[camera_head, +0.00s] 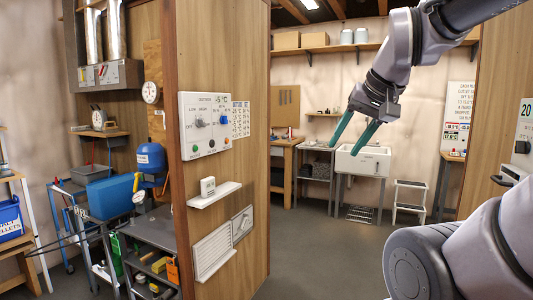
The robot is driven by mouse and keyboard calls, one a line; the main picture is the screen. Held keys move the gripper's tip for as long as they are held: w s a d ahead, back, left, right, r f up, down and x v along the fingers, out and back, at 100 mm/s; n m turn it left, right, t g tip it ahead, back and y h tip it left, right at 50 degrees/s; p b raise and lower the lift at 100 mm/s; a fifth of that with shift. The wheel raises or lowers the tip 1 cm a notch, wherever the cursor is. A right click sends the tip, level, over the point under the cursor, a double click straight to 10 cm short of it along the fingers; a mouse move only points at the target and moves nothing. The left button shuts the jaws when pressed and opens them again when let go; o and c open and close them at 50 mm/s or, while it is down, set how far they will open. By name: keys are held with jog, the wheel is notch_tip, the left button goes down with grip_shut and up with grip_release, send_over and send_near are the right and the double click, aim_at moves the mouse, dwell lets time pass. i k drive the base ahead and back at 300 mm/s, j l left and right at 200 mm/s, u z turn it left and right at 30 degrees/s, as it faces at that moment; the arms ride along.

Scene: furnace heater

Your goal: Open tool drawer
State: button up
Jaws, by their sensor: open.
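My gripper (343,150) hangs in the air at the upper right, with its two teal fingers apart and nothing between them. It appears in front of the far room with the white sink. I cannot make out a clear tool drawer. A dark metal cart (166,232) stands at the lower left, partly hidden by the wooden partition. Hand tools and an orange item (172,271) lie below its top. I cannot tell whether that space is a drawer or an open shelf. My gripper is well to the right of this cart and not touching it.
The wooden partition (225,85) stands between the left work area and the room; it carries a control panel (206,123) and a small white shelf (214,195). A white sink (363,161) and step stool (409,202) stand far back. The middle grey floor (325,245) is clear.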

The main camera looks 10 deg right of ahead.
aim_at(276, 151)
jog(key=i+z, duration=0.15)
jog(key=i, duration=0.4)
jog(key=i+j+z, duration=0.2)
jog(key=i, duration=0.35)
jog(key=i+l+z, duration=0.2)
jog(key=i+z, duration=0.15)
jog(key=i, duration=0.65)
jog(key=i+z, duration=0.3)
jog(key=i, duration=0.75)
jog(key=i+u, duration=0.2)
jog(key=i, duration=0.85)
jog(key=i+l+u, duration=0.15)
jog(key=i, duration=0.85)
jog(key=i+j+u, duration=0.1)
jog(key=i+u, duration=0.35)
jog(key=i, duration=0.25)
jog(key=i+l+u, duration=0.1)
jog(key=i+u, duration=0.35)
jog(key=i, duration=0.25)
jog(key=i+j+z, duration=0.1)
jog(key=i+j, duration=0.2)
jog(key=i, duration=0.25)
jog(key=i+j+z, duration=0.1)
jog(key=i+j, duration=0.25)
jog(key=i, duration=0.15)
jog(key=i+j+z, duration=0.35)
jog(key=j, duration=0.3)
jog(key=i+j+z, duration=0.15)
jog(key=j, duration=0.2)
jog(key=i, duration=0.05)
